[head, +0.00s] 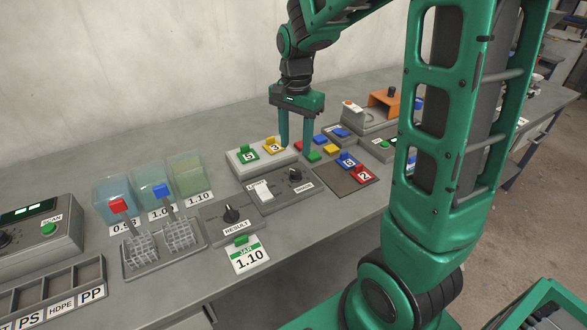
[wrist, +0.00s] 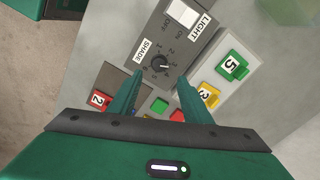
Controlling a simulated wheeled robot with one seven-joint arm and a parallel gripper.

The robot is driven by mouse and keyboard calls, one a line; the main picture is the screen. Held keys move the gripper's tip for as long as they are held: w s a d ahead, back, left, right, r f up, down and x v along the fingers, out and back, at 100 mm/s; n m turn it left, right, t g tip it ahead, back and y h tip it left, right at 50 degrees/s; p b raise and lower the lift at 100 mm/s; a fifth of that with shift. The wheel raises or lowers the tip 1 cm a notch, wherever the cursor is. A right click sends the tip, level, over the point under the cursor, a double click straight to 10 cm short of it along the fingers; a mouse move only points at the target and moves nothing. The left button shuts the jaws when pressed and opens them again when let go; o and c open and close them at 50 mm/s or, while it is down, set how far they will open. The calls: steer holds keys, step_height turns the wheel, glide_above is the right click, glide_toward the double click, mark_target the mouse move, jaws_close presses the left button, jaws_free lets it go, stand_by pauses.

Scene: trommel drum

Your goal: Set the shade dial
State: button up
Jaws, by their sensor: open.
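The shade dial (wrist: 160,64) is a black round knob on a dark grey panel, with a number scale around it and the label SHADE beside it. In the head view the dial (head: 295,175) sits at the right end of the panel, near the light switch. My gripper (head: 296,148) is open, pointing down above the bench just behind the panel. In the wrist view its two green fingers (wrist: 158,84) stand apart with the dial ahead of and between their tips. They appear clear of the knob, and nothing is held.
The white light switch (head: 260,190) shares the panel. A numbered tile block (head: 238,165) stands behind it, and a tray with numbered tiles (head: 340,182) lies to the right. The result dial panel (head: 215,213) and basket tray (head: 135,272) are to the left.

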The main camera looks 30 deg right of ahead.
mark_target(295, 171)
step_height(295, 171, down, 10)
steer(key=shift+r, duration=0.2)
steer(key=shift+c, duration=0.7)
steer(key=c, duration=0.9)
